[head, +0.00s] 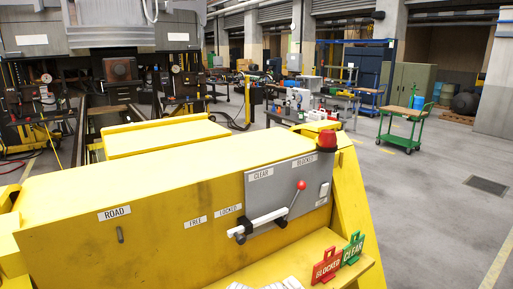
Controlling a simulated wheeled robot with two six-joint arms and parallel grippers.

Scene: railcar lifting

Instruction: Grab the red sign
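The red sign (326,267), lettered BLOCKED, stands upright on the yellow ledge (345,284) at the lower right of the head view. It has a raised tab on top. A green sign (353,250), lettered CLEAR, stands close beside it on its right.
The yellow cabinet (150,230) fills the foreground. Its grey panel (285,180) carries a lever with a red knob (301,185) and a white bar (265,222). A red lamp (327,140) tops the corner. A green cart (408,125) stands on open floor at the right.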

